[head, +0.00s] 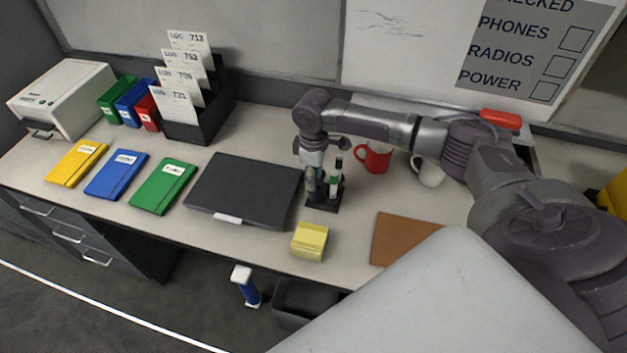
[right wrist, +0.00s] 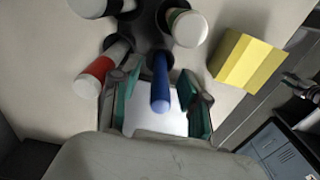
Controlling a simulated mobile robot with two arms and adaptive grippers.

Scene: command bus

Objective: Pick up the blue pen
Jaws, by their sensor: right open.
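The blue pen (right wrist: 160,82) stands in the dark pen holder (head: 325,202). In the right wrist view it lies between the two fingers of my right gripper (right wrist: 158,88), with a gap on either side. My right gripper (head: 321,180) is open and comes down over the holder in the head view. There its fingers and the other pens hide the blue pen. A red-banded pen (right wrist: 100,69), a green-banded pen (right wrist: 186,27) and another pale-ended pen stand close around it. My left gripper is not in view.
A yellow note block (head: 310,240) sits just in front of the holder. A red mug (head: 376,158) and a white mug (head: 428,173) stand behind to the right. A black laptop-like slab (head: 243,188) lies to the left, and a brown pad (head: 400,238) lies to the right.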

